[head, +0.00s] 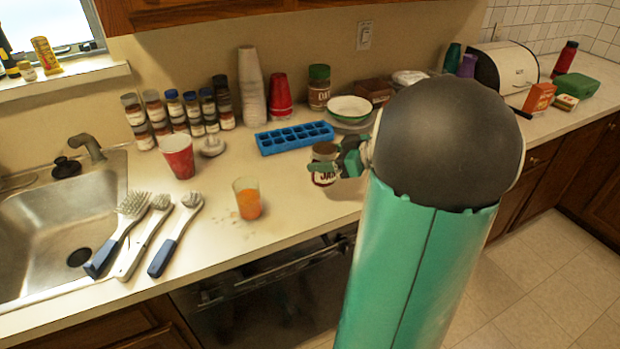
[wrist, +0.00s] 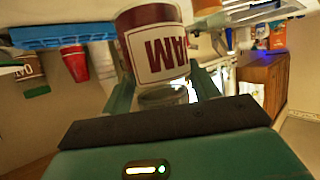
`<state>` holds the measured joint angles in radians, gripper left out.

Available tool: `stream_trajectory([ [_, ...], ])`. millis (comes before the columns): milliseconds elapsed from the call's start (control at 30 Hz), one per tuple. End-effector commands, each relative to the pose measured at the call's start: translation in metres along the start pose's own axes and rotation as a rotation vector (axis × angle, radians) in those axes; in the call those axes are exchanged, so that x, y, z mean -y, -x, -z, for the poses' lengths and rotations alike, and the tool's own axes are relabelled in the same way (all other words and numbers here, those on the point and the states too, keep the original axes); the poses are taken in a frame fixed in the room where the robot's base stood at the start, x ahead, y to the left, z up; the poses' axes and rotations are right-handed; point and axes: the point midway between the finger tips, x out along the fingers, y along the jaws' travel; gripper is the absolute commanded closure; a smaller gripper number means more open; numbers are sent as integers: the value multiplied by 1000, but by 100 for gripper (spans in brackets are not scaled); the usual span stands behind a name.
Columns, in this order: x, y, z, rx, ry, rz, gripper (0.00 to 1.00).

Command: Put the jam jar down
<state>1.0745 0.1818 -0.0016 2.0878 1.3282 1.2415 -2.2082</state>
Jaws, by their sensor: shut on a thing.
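The jam jar (head: 324,164) has a dark lid and a white label reading JAM with dark red around it. In the head view it is at the counter's front part, right of the orange glass. My gripper (head: 338,166) is shut on it from the right. In the wrist view the jar (wrist: 153,45) appears upside down between the two green fingers (wrist: 163,92). In the head view the jar looks upright and close to the counter (head: 290,215); I cannot tell whether its base touches. My arm hides the counter to the right.
A blue ice tray (head: 294,138) lies behind the jar, with a bowl (head: 350,109) behind right. A glass of orange drink (head: 247,198) and a red cup (head: 178,156) stand left. Several brushes (head: 145,235) lie by the sink (head: 50,235). Counter between glass and jar is clear.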

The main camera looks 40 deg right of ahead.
Motion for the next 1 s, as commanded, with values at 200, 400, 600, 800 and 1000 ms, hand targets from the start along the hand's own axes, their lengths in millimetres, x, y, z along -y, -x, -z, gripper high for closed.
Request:
stream_trajectory([
  [200,-10,-43,-23,-1,-2,3,74],
  [400,-14,-58,-32,-2,0,1,74],
  [600,-16,-74,-53,-1,-5,1,74],
  [800,-16,-78,-64,-2,2,0,74],
  [1000,-16,-79,-65,-2,1,0,74],
])
